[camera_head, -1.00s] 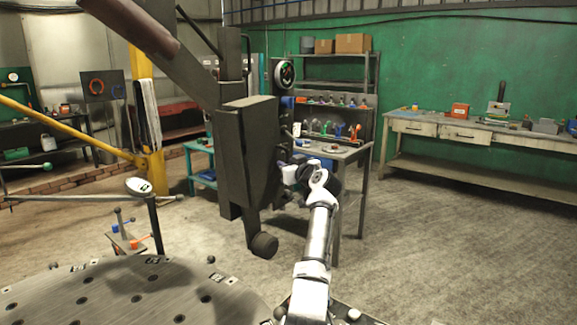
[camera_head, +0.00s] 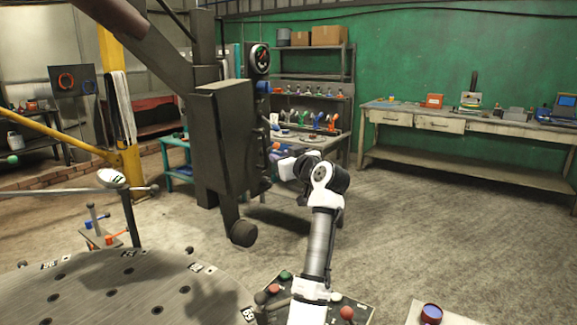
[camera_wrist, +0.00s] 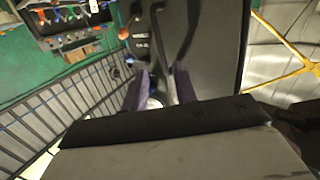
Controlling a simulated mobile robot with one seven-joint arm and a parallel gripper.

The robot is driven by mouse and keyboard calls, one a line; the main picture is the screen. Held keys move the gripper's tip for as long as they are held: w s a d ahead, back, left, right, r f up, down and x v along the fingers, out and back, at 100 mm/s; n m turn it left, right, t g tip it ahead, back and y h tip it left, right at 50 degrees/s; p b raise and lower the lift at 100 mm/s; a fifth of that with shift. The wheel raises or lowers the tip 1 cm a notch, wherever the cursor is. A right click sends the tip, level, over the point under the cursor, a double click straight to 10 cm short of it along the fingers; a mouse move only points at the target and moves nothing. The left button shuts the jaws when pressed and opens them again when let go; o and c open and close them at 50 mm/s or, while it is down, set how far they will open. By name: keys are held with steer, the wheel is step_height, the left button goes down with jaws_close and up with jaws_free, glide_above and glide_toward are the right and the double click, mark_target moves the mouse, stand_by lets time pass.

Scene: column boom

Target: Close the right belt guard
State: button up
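A dark grey box-like cover (camera_head: 225,140), which looks like the belt guard, hangs on the dark column machine left of centre in the head view. Whether it stands open or shut is hard to tell. In the wrist view a broad dark panel (camera_wrist: 215,45) fills the upper middle, with a thin dark bar (camera_wrist: 165,55) along its left side. My gripper (camera_wrist: 160,92) is open, its two purple-grey fingers apart on either side of the bar's lower end. Contact cannot be made out. In the head view my gripper (camera_head: 276,160) is beside the cover's right edge, partly hidden by my wrist.
A round steel table with holes (camera_head: 120,290) is at the front left. A control box with coloured knobs (camera_head: 310,300) is at the front. A workbench (camera_head: 440,125) stands along the green wall. An orange-red knob (camera_wrist: 123,33) shows beside the panel.

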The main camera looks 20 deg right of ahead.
steer(key=shift+s+d+r, duration=0.1)
steer(key=shift+s+d, duration=0.05)
steer(key=shift+s, duration=0.6)
steer(key=shift+s+d, duration=0.1)
steer(key=shift+s, duration=0.65)
